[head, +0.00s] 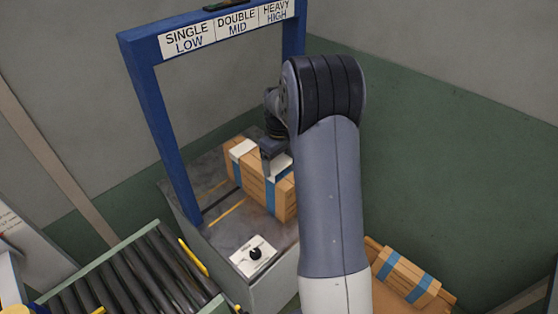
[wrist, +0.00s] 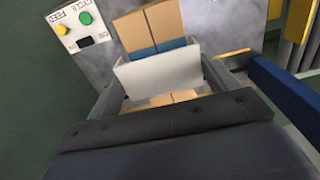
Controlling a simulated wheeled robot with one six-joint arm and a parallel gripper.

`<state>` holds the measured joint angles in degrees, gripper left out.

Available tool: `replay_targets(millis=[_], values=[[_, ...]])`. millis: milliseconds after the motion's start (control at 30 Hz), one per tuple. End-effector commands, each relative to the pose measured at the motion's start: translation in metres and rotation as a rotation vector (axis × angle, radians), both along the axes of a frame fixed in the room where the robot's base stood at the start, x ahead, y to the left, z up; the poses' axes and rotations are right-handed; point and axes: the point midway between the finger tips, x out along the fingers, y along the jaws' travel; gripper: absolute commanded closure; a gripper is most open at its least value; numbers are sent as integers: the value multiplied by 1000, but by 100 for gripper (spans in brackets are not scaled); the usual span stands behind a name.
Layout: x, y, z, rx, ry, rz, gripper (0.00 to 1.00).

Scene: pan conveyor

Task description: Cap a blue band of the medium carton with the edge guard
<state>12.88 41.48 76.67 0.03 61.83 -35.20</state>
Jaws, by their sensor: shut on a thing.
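A brown carton (head: 253,186) with blue bands stands on the grey machine table under the blue arch. A white piece (head: 242,149) lies over its top edge at the left band. My gripper (head: 273,156) is over the right part of the carton, shut on a white edge guard (head: 283,166). In the wrist view the white angled guard (wrist: 165,75) spans between my two fingers. The carton (wrist: 147,27) and a blue band (wrist: 160,49) show just beyond it. I cannot tell whether the guard touches the carton; my arm hides part of the right end.
The blue arch (head: 165,125) carries a sign reading single low, double mid, heavy high. A control panel (head: 253,256) sits at the table's front. A roller conveyor (head: 130,280) is at lower left. Another blue-banded carton (head: 408,277) lies at lower right.

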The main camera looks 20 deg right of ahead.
Motion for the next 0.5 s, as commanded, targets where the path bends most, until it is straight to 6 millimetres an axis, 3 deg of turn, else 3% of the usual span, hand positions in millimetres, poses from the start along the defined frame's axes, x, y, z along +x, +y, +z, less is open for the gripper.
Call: replay_targets(millis=[500], values=[[0,0,-13,0,0,0,39]])
